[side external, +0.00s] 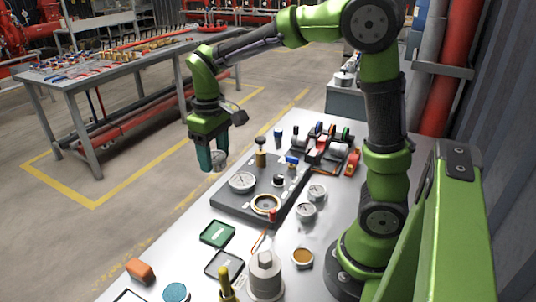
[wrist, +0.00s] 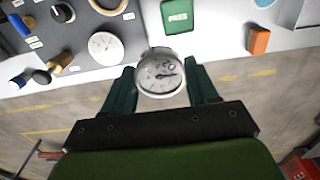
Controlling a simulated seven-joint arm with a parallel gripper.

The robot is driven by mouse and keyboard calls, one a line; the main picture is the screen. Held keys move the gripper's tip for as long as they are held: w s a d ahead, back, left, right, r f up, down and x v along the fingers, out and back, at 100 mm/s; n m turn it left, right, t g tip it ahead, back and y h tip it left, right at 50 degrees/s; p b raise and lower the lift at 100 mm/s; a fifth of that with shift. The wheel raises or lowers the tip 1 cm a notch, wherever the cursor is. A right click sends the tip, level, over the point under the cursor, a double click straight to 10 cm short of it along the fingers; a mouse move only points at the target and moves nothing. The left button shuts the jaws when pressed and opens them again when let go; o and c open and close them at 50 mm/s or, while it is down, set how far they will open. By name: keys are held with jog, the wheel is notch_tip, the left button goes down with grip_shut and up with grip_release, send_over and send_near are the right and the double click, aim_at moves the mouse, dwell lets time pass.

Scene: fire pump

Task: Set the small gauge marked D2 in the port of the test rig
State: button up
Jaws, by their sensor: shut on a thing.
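My gripper (wrist: 162,88) is shut on a small round gauge (wrist: 160,74) with a white dial and metal rim. Its marking is too small to read. In the side view my gripper (side external: 214,160) holds the gauge (side external: 218,163) in the air, beyond the table's far-left edge. The test rig (side external: 231,205) is a dark grey plate to its right, and also shows at the upper left of the wrist view (wrist: 85,55). A white-faced gauge (side external: 242,182) sits on the rig. Near it is a brass-coloured ring (side external: 266,204), apparently a port; its inside is unclear.
Two loose gauges (side external: 317,192) (side external: 305,211) lie right of the rig. A green pad (side external: 217,234), an orange block (side external: 140,270) and a blue-topped round piece (side external: 176,292) lie toward the front. Knobs stand on the rig; a rack (side external: 325,143) is behind.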

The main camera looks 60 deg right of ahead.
jog(key=s+d+f+m, duration=0.5)
jog(key=s+d+m, duration=0.3)
jog(key=s, duration=0.1)
jog(key=shift+m, duration=0.5)
jog(key=shift+w+d+f, duration=0.1)
jog(key=shift+f, duration=3.85)
jog(key=shift+f, duration=0.65)
jog(key=o, duration=1.1)
